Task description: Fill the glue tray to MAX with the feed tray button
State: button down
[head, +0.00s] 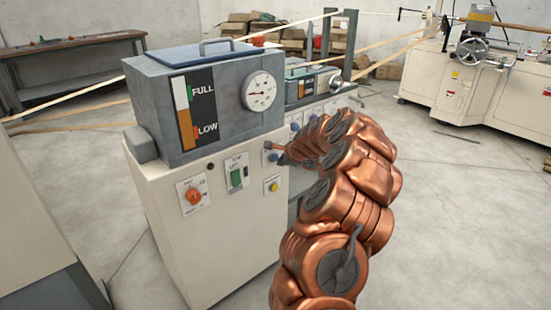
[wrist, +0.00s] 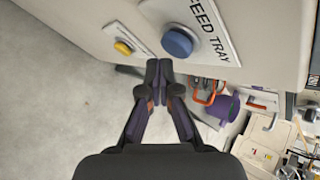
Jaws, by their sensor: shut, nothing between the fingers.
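The blue feed tray button (wrist: 177,42) sits on a white plate lettered FEED TRAY (wrist: 208,28) in the wrist view. It also shows in the head view (head: 273,157) on the cabinet front. My gripper (wrist: 159,68) is shut and empty, its tips close beside the button; I cannot tell whether they touch it. In the head view my gripper (head: 274,147) is small and partly hidden by my copper arm. The grey glue tank (head: 222,140) has a FULL/LOW level gauge (head: 195,105) and a round dial. I cannot make out a glue tray with a MAX mark.
A yellow button (wrist: 123,48) is left of the feed tray plate. An orange knob (head: 194,196) and green switch (head: 236,178) share the cabinet (head: 215,250). A second machine unit (head: 315,80) stands behind. Open floor (head: 455,240) lies at the right.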

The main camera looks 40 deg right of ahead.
jog(key=shift+s, duration=0.25)
jog(key=shift+s+p, duration=0.7)
jog(key=shift+s, duration=1.7)
jog(key=shift+a, duration=0.15)
jog(key=a+r+n+g+y, duration=0.1)
jog(key=a+r+n+y, duration=0.15)
jog(key=a+n, duration=0.75)
jog(key=a+r+n+g+y, duration=0.15)
jog(key=a+r, duration=0.25)
jog(key=a, duration=1.4)
jog(key=s+a+n+g+y, duration=0.1)
jog(key=s+a+n+g, duration=0.1)
jog(key=s+a+n, duration=0.35)
jog(key=s+a+n+g+h, duration=0.25)
jog(key=s+a+n, duration=0.25)
jog(key=s, duration=1)
jog(key=s+a+n+g+h, duration=0.1)
jog(key=s+a+n+g, duration=0.35)
jog(key=s, duration=1.05)
notch_tip(320, 180, up, 22)
jog(key=s+p, duration=0.1)
jog(key=p, duration=2)
jog(key=shift+a+r+t+p, duration=0.15)
jog(key=shift+a+t+p, duration=0.2)
jog(key=shift+t, duration=0.1)
